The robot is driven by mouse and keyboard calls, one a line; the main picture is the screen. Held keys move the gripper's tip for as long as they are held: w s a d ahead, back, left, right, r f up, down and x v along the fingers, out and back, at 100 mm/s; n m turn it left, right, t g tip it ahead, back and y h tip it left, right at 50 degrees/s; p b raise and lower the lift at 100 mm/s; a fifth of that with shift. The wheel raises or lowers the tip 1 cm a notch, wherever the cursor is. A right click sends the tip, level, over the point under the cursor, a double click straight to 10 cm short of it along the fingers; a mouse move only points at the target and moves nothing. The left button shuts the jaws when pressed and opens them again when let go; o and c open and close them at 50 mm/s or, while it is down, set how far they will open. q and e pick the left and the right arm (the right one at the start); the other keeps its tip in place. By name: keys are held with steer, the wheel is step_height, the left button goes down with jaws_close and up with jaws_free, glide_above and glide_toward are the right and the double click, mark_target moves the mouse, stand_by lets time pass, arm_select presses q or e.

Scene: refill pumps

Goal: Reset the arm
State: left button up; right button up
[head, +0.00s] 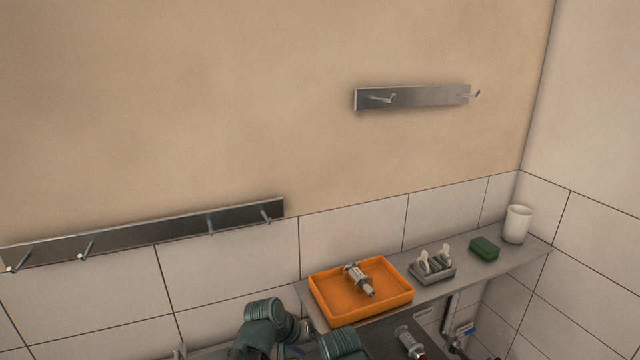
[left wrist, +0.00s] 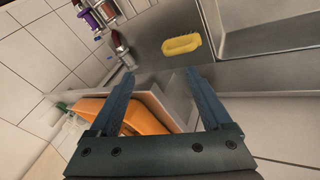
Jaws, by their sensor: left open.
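My left gripper (left wrist: 160,75) is open in the left wrist view, with nothing between its two fingers. In the head view my left arm shows at the bottom edge, below the orange tray, and its fingertips are hard to make out there. My right gripper is not in view. The orange tray (head: 335,313) sits on the wall shelf with a metal pump (head: 359,280) lying in it. In the left wrist view the tray (left wrist: 148,119) shows partly hidden behind the left finger. Another metal-topped pump (head: 410,342) stands below the shelf.
The shelf (head: 436,286) also holds a grey holder (head: 436,272) with white-handled items, a green sponge (head: 485,248) and a white cup (head: 516,224). Hook rails (head: 150,235) (head: 420,97) are on the wall. The left wrist view shows a yellow brush (left wrist: 181,45) beside a sink and several bottles (left wrist: 92,20).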

arm_select(q)
steer(key=s+a+f+m+g+y+b, duration=0.2)
steer(key=s+f+y+b, duration=0.1)
steer(key=s+f+b, duration=0.4)
steer(key=s+a+f+m+g+y+b, duration=0.2)
steer(key=s+f+b, duration=0.5)
steer(key=f, duration=0.5)
steer(key=shift+s+y+b, duration=0.4)
steer(key=shift+s+y, duration=0.1)
steer(key=shift+y, duration=0.2)
steer(key=shift+f, duration=0.1)
steer(key=shift+c, duration=0.3)
